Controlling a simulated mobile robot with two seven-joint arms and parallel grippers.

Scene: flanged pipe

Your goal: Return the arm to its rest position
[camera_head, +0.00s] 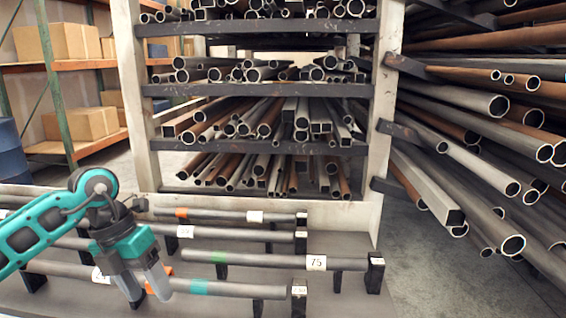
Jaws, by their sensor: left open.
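My left gripper (145,291) is in the lower left of the head view, on the teal arm that comes in from the left. Its two grey fingers point down and are spread apart. They overlap the nearest grey pipe (240,289), which has a teal band and a white tag at its right end; I cannot tell whether they touch it. My right gripper is not in view.
More tagged pipes lie on low black supports, among them one with a green band (265,260) and tag "75". A tall rack (145,110) of loose pipes stands behind. Long pipes (480,150) jut forward at right. Bare floor (420,285) shows at lower right.

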